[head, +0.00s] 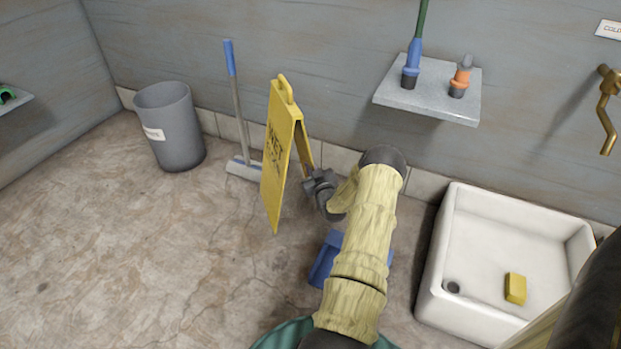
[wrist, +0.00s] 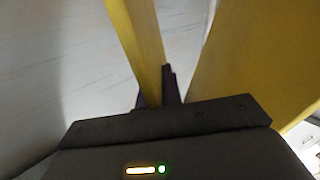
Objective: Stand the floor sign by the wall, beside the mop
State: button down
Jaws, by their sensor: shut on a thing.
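The yellow floor sign (head: 279,150) stands upright with its legs spread in an A shape, in front of the back wall. It also fills much of the wrist view (wrist: 262,60). My gripper (head: 312,178) is shut on the sign's rear leg, on the right side; in the wrist view the dark fingers (wrist: 168,88) meet at the yellow leg. The mop (head: 238,110), with a blue grip and a flat grey head, leans on the wall just left of the sign. The sign covers part of the floor near the mop head. I cannot tell whether the sign's feet touch the floor.
A grey bin (head: 171,125) stands left of the mop. A blue object (head: 325,260) lies on the floor under my arm. A white sink (head: 500,262) with a yellow sponge (head: 515,288) is at right. A wall shelf (head: 430,100) juts out above. The left floor is clear.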

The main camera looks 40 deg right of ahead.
jog(key=shift+s+d+f+b, duration=0.1)
jog(key=shift+f+b, duration=1.3)
jog(key=shift+f, duration=0.4)
jog(key=shift+r, duration=0.1)
jog(key=c, duration=2)
grip_release()
jog(key=shift+f, duration=0.3)
jog(key=o, duration=0.4)
jog(key=shift+r, duration=0.1)
jog(key=shift+o, duration=0.2)
